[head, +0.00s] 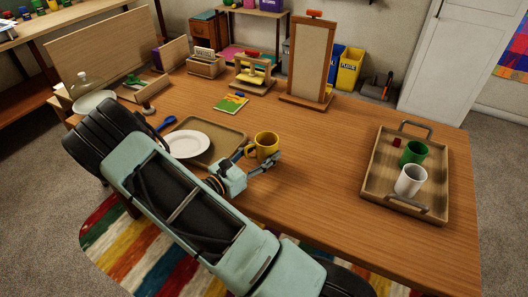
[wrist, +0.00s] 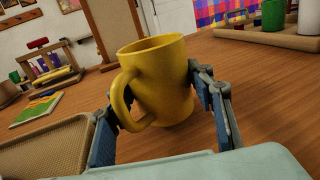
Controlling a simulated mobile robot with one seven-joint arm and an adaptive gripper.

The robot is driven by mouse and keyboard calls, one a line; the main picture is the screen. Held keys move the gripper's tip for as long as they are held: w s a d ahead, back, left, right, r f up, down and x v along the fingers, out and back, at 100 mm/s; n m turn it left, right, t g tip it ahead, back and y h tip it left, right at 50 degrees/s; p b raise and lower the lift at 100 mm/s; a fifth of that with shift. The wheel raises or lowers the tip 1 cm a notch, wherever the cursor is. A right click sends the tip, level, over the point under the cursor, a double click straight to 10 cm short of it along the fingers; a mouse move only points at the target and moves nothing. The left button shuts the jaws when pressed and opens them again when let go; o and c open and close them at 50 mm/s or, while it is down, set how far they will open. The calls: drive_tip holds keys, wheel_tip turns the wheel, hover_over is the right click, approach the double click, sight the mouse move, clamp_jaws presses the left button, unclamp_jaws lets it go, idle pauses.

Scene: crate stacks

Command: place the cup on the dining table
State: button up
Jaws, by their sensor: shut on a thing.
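A yellow cup (head: 266,145) is at the front middle of the wooden dining table (head: 330,165), right of a brown tray. It fills the middle of the wrist view (wrist: 160,85), upright, with its handle to the left. My gripper (head: 258,162) is shut on the cup, one finger on each side of it; the fingers also show in the wrist view (wrist: 163,115). The cup is over the table top; I cannot tell whether its base touches the wood.
The brown tray (head: 222,159) holds a white plate (head: 187,144). A wooden handled tray (head: 375,181) at the right holds a green cup (head: 414,152) and a white cup (head: 410,180). A framed board (head: 309,62) stands at the back. The table between the cup and the handled tray is clear.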

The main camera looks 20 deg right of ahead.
drive_tip(key=shift+f+b, duration=0.45)
drive_tip(key=shift+f, duration=0.1)
drive_tip(key=shift+s, duration=0.1)
drive_tip(key=o, duration=1.4)
drive_tip(key=shift+f, duration=0.2)
drive_tip(key=shift+s, duration=0.1)
drive_tip(key=shift+r, duration=0.3)
drive_tip(key=v, duration=0.8)
drive_tip(key=r+p+v, duration=0.1)
drive_tip(key=v, duration=0.3)
